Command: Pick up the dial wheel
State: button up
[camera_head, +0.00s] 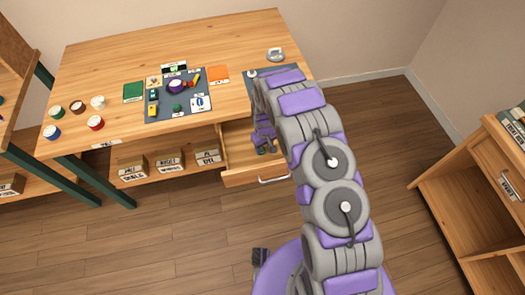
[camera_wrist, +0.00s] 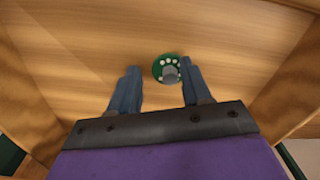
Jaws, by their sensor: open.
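The dial wheel (camera_wrist: 163,75) is a small green disc with several white dots and a grey centre. It lies on the wooden drawer bottom in the wrist view. My gripper (camera_wrist: 160,67) is open above it, with one finger on each side in the picture. The wheel sits nearer the right finger, which overlaps its edge. I cannot tell whether they touch. In the head view, my gripper (camera_head: 263,143) reaches down into the open drawer (camera_head: 238,178), and I cannot make out the wheel there.
The drawer walls surround my gripper closely. The wooden table (camera_head: 190,45) above holds a dark mat (camera_head: 160,117) with small parts and several coloured pots at the left. Labelled boxes (camera_head: 170,162) stand on the shelf below. A wooden cabinet (camera_head: 480,160) stands at the right.

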jog(key=shift+a, duration=1.15)
jog(key=c, duration=0.5)
jog(key=shift+s+f, duration=0.1)
jog(key=shift+c, duration=0.6)
jog(key=shift+d, duration=0.25)
jog(key=shift+c, duration=0.7)
jog(key=shift+d, duration=0.6)
grip_shut()
